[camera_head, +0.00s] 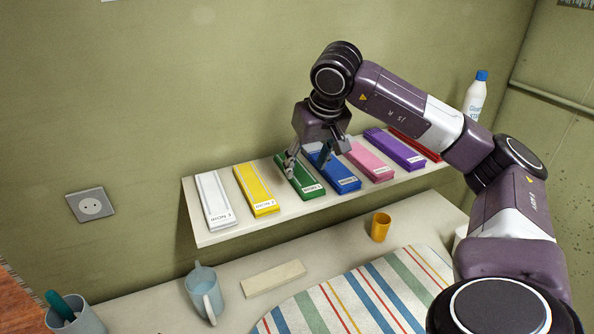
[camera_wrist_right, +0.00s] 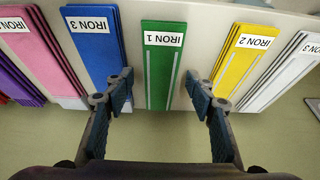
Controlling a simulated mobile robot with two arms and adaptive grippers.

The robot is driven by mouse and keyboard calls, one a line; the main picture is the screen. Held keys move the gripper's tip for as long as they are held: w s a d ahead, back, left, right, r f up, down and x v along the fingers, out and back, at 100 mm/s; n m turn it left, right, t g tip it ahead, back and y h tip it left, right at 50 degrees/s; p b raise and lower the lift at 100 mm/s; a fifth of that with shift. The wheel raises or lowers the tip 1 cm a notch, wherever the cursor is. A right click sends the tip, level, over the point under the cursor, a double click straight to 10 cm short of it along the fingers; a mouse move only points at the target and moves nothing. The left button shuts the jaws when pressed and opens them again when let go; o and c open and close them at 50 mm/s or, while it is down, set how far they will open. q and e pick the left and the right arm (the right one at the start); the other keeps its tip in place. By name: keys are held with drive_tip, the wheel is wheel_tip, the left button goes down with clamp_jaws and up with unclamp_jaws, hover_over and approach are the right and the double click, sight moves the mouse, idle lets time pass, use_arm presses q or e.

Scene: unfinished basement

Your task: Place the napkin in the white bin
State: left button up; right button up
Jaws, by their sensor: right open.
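My right gripper (camera_head: 307,160) is open and points down over the green labelled piece (camera_head: 299,178) on the wall shelf. In the right wrist view its two fingers (camera_wrist_right: 158,88) stand apart, one on each side of the green piece (camera_wrist_right: 163,62), with nothing between them that I can see held. A white labelled piece (camera_head: 215,201) lies at the shelf's left end; it also shows at the right edge of the right wrist view (camera_wrist_right: 285,75). I cannot tell whether it is the white bin. I cannot make out a napkin with certainty. My left gripper is out of view.
The shelf (camera_head: 215,238) also bears yellow (camera_head: 256,190), blue (camera_head: 335,172), pink (camera_head: 369,161), purple (camera_head: 395,149) and red pieces. Below are a blue-grey pitcher (camera_head: 204,293), a cream block (camera_head: 273,278), a yellow cup (camera_head: 380,227) and a striped board (camera_head: 365,297). A bottle (camera_head: 474,96) stands right.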

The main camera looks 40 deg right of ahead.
sight(302, 176)
drive_tip(key=shift+p+x, duration=0.5)
drive_tip(key=shift+x, duration=1.3)
drive_tip(key=c, duration=1)
drive_tip(key=shift+r, duration=0.1)
